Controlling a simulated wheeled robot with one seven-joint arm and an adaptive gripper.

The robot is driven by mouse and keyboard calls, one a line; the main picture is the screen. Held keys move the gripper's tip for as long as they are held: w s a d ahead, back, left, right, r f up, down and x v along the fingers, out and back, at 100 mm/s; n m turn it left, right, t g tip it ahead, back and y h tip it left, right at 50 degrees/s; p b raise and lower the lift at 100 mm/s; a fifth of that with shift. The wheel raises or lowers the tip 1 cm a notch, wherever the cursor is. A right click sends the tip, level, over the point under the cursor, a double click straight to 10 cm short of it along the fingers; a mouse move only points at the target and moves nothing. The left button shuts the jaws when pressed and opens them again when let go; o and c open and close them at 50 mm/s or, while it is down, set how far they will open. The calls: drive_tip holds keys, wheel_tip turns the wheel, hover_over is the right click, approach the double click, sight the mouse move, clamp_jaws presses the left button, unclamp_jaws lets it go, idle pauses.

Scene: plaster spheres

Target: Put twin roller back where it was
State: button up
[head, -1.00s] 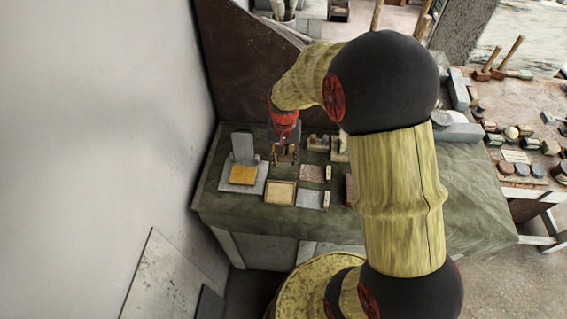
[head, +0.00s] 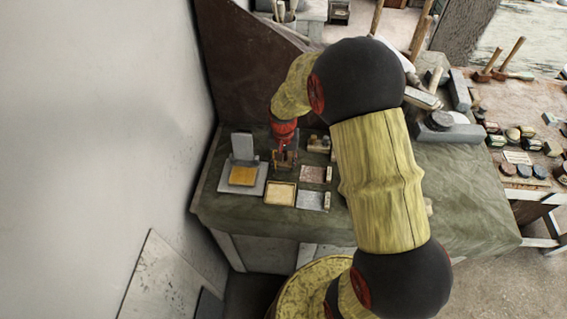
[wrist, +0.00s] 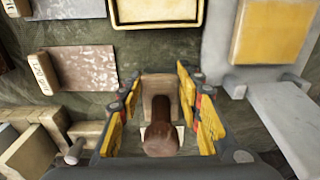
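In the wrist view, a brown handle (wrist: 162,138) points up between my gripper's two yellow fingers. Under it is a tan wooden block (wrist: 158,85). I take this piece for the twin roller, but its rollers are not clear to see. My gripper (wrist: 163,72) reaches down around it, with a finger on each side. There are gaps beside the handle, and the fingertips lie close to the block's sides. Contact is not clear. In the head view, my gripper (head: 284,162) is low over the green table, behind the framed tray, and the piece is too small to make out.
A grey stand with a yellow panel (head: 243,175) is left of my gripper. A framed tray (head: 280,193), a pinkish slab (head: 312,174) and a grey slab (head: 310,200) lie in front and right. Wooden blocks (wrist: 40,145) stand close by in the wrist view.

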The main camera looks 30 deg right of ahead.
drive_tip(key=o, duration=0.4)
drive_tip(key=shift+o, duration=0.2)
wheel_tip(320, 180, up, 12)
drive_tip(key=p, duration=0.2)
wheel_tip(320, 180, up, 13)
drive_tip(key=n+t, duration=0.2)
drive_tip(key=n, duration=0.1)
hover_over(283, 166)
drive_tip(key=s+a, duration=0.5)
drive_tip(key=s, duration=0.2)
drive_tip(key=s+a+r+n+t, duration=0.1)
drive_tip(key=s+a+r+n, duration=0.1)
drive_tip(key=s, duration=0.5)
drive_tip(key=s+a+r+n+t, duration=0.1)
drive_tip(key=s+a+r+t, duration=0.1)
drive_tip(key=s+r, duration=0.2)
drive_tip(key=shift+s+r+n, duration=0.4)
drive_tip(key=shift+s, duration=1.4)
